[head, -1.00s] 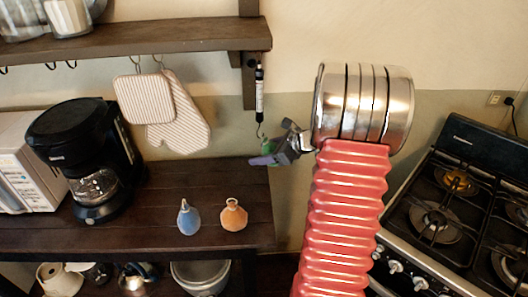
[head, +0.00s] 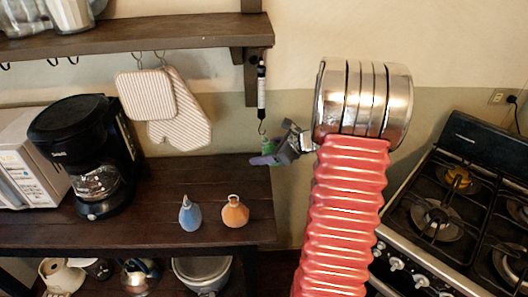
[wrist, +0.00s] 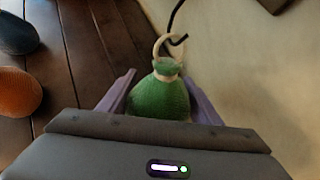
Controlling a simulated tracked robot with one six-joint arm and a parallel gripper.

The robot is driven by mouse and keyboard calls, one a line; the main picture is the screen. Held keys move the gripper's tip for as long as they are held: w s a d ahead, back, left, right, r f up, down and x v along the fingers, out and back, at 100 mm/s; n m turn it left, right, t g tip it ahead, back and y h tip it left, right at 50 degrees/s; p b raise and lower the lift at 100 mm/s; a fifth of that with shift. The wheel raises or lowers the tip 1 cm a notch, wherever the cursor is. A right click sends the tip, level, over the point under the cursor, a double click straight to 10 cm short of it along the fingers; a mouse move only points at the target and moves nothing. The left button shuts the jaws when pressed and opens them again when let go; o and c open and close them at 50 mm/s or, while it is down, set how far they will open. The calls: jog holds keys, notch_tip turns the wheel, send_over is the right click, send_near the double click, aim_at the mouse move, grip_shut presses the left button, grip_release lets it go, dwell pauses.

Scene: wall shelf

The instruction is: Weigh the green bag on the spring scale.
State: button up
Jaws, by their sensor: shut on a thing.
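My gripper (head: 266,158) is shut on the green bag (wrist: 158,96), with one purple finger on each side of it in the wrist view. The bag is upright, with a pale ring (wrist: 169,48) at its top. The spring scale (head: 261,92) hangs below the shelf's end, and its dark hook (wrist: 176,20) reaches down to the ring in the wrist view. The hook overlaps the ring there; I cannot tell whether it passes through. In the head view the green bag (head: 268,146) is small, just below the hook and partly hidden by my gripper.
The blue bag (head: 190,215) and the orange bag (head: 235,212) stand on the dark counter (head: 150,232). A coffee maker (head: 85,150) stands at left. Cloth pot holders (head: 180,110) hang left of the scale. A stove (head: 450,210) is at right.

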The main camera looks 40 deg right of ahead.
dwell(0.4)
jog(key=o, duration=1.4)
jog(key=shift+s, duration=0.15)
jog(key=v, duration=1.3)
jog(key=shift+s+r, duration=0.2)
jog(key=shift+d, duration=0.1)
